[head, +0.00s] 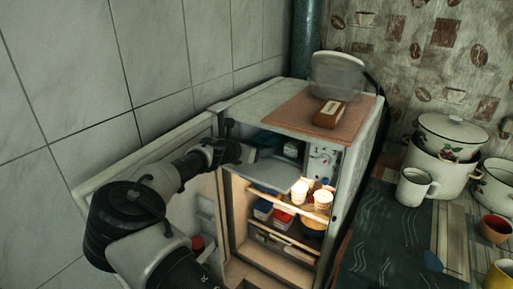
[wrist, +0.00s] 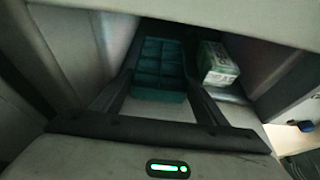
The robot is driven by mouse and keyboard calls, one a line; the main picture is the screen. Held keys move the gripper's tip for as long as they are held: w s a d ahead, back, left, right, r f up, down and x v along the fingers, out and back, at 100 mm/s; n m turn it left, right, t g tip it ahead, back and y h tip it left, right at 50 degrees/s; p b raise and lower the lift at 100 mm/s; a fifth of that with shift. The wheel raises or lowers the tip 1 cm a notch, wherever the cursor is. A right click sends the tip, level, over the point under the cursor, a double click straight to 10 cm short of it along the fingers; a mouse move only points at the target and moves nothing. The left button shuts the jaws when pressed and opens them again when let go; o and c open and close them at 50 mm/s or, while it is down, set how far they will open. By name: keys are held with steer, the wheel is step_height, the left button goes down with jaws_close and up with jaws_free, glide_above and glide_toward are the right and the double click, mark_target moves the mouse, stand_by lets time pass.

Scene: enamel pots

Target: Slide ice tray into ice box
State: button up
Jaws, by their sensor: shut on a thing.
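The teal ice tray (wrist: 160,62), with its square compartments, lies between the fingers of my gripper (wrist: 160,80) in the wrist view. My gripper is shut on it, and the near end of the tray is closest to my palm. In the head view my gripper (head: 246,153) reaches from the left into the opening of the ice box (head: 272,176), the upper compartment of the fridge. The tray cannot be made out clearly there, and how deep it sits is hard to tell.
A green and white package (wrist: 219,65) stands just right of the tray inside the box. The fridge door (head: 150,165) is open to the left. Cups (head: 322,199) and food fill the lit shelves below. A brown box (head: 328,113) sits on top.

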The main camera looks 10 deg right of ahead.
steer(key=o, duration=1.3)
steer(key=shift+s+a, duration=0.1)
